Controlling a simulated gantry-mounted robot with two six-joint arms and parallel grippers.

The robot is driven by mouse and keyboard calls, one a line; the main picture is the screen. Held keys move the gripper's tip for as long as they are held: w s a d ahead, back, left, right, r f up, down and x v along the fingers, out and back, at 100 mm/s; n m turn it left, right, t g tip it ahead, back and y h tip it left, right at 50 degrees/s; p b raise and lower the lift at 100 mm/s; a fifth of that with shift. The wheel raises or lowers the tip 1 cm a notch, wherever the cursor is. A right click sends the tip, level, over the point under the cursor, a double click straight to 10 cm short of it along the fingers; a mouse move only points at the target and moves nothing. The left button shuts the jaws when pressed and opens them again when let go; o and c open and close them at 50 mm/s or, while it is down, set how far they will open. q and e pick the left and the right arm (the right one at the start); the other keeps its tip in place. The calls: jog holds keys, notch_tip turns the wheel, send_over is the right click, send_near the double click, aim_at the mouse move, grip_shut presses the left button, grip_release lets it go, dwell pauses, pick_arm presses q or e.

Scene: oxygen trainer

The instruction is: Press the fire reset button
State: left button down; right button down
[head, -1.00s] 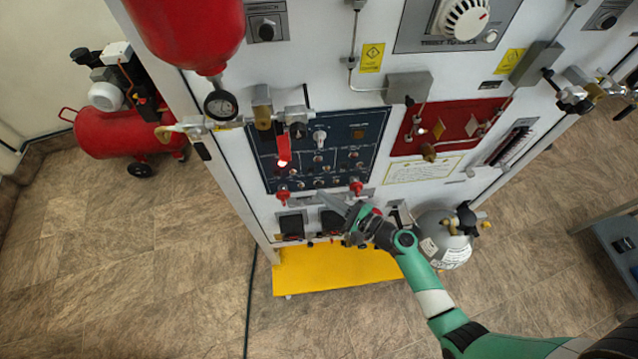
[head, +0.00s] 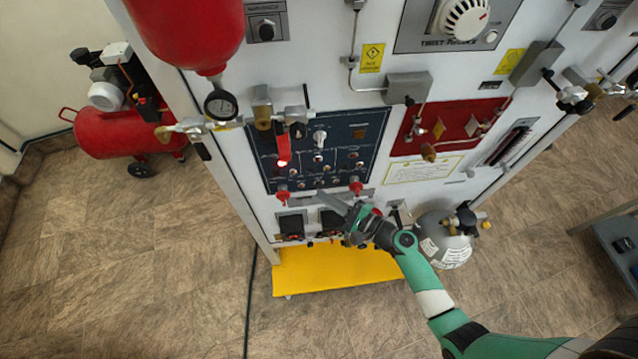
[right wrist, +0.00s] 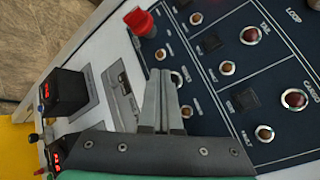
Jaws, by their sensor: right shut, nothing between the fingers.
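The dark blue control panel (head: 372,130) on the white trainer front carries several small round buttons, lamps and switches. I cannot read which one is the fire reset button. In the right wrist view the panel (right wrist: 210,105) shows round amber and dark red buttons, dark square parts and the words TAIL, LOOP, CARGO and FAULT. My right gripper (head: 322,195) is shut and empty, at the panel's lower edge in the head view. Its fingers (right wrist: 161,75) cover part of the panel's edge in the right wrist view; I cannot tell whether they touch it. My left gripper is not in view.
A red lamp (head: 282,163) glows beneath a red lever. Black-faced instruments (head: 291,223) and a yellow ledge (head: 335,268) lie lower. A grey cylinder (head: 447,240) stands to the right.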

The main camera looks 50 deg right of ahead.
jog(key=shift+w+d, duration=0.1)
dwell(0.6)
jog(key=shift+w+d, duration=0.2)
jog(key=shift+w, duration=0.05)
jog(key=shift+w+d, duration=0.25)
dwell(0.7)
jog(key=shift+s+a, duration=0.5)
jog(key=shift+s, duration=0.1)
dwell(0.3)
jog(key=s+a, duration=0.3)
jog(key=shift+s+a, duration=0.1)
jog(key=shift+s, duration=0.3)
